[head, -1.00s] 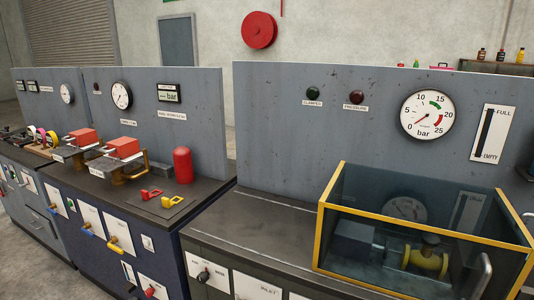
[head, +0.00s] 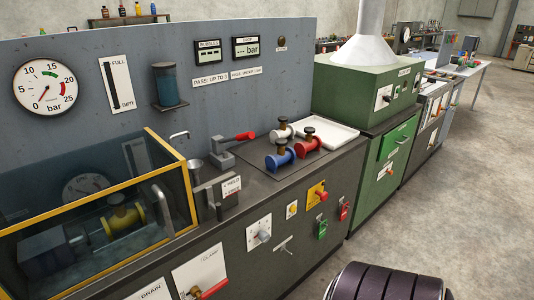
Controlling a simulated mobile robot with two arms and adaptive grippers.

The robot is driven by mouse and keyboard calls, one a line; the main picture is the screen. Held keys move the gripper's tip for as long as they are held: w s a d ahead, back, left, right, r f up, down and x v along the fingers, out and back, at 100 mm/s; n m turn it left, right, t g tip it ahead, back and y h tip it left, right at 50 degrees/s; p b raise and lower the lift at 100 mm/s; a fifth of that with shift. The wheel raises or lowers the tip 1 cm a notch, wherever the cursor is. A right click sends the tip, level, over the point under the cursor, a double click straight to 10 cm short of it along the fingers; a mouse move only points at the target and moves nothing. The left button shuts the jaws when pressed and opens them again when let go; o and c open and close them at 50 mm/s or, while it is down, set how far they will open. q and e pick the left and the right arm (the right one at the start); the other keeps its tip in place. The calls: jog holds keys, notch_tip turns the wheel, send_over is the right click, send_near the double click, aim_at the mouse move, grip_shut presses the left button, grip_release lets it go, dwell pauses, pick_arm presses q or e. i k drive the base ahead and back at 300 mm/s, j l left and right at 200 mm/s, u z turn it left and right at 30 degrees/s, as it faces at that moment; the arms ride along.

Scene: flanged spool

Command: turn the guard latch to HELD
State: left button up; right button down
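The guard (head: 100,195), a clear box with a yellow frame and a grey handle on its right side, stands closed on the bench in the head view. Just right of it is a dark latch post (head: 208,198) with a small white two-line label plate (head: 231,187). The upper line seems to read HELD; the lower line is too small to read surely. I cannot tell which position the latch is in. Inside the guard sits a yellow flanged spool (head: 124,218).
Right of the latch are a grey clamp with a red handle (head: 245,136), red, blue and white spools (head: 280,160) and a white tray (head: 326,136). The front panel (head: 262,235) carries knobs and red and green padlocks. Open floor (head: 440,190) lies to the right.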

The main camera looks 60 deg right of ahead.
aim_at(217, 208)
jog(key=z, duration=1.4)
